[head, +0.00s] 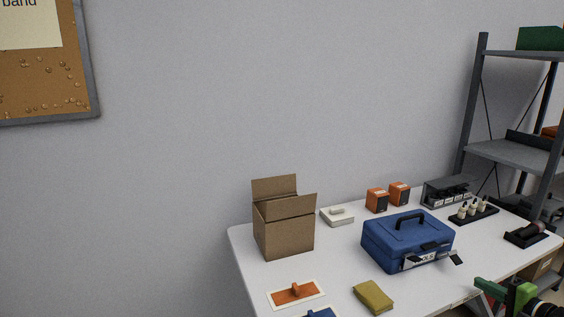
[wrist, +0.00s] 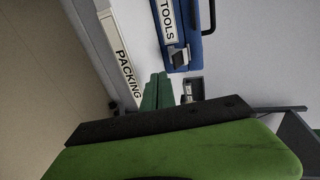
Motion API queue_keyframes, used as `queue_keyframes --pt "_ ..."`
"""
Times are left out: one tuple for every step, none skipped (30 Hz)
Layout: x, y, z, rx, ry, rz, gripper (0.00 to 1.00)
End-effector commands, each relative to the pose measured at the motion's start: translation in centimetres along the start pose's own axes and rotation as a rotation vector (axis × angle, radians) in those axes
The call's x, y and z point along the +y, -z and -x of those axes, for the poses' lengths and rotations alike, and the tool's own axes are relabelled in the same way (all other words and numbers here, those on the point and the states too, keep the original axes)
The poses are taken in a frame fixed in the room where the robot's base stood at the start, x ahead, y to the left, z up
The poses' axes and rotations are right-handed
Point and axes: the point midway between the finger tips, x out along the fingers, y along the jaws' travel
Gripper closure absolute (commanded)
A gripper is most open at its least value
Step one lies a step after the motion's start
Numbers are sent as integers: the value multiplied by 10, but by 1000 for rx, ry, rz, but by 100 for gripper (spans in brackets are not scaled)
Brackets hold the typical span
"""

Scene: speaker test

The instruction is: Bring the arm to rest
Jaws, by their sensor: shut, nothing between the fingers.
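My gripper (head: 482,284) shows green at the lower right of the head view, by the front edge of the white table (head: 345,262). The rest of my arm is cut off by the frame's corner. In the wrist view the green fingertips (wrist: 157,83) are together, with nothing visible between them. There they point toward the table edge marked "PACKING" and the blue toolbox (wrist: 178,28). In the head view the toolbox (head: 392,237) stands on the table, to the upper left of my gripper. I cannot tell how far apart they are.
An open cardboard box (head: 284,233) stands at the table's left. Small orange speakers (head: 377,200) stand at the back. A grey shelf (head: 515,153) rises at the right.

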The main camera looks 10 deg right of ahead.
Motion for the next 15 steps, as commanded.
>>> queue_keyframes --pt "2 0 -10 -3 0 1 100" --pt "2 -1 -15 -3 0 1 100" --pt "2 -1 -22 -5 0 1 100" --pt "2 -1 -27 -5 0 2 100" --pt "2 -2 -32 -5 0 2 100" --pt "2 -2 -38 -6 0 2 100" --pt "1 -2 -42 -6 0 2 100" --pt "1 -2 -46 -6 0 2 100" --pt "1 -3 -51 -6 0 3 100" --pt "1 -3 -54 -6 0 3 100" --pt "0 -3 -56 -6 0 3 100" --pt "0 -3 -59 -6 0 2 100" --pt "0 -3 -60 -6 0 2 100" --pt "0 -3 -61 -6 0 2 100" --pt "0 -4 -62 -6 0 2 100"
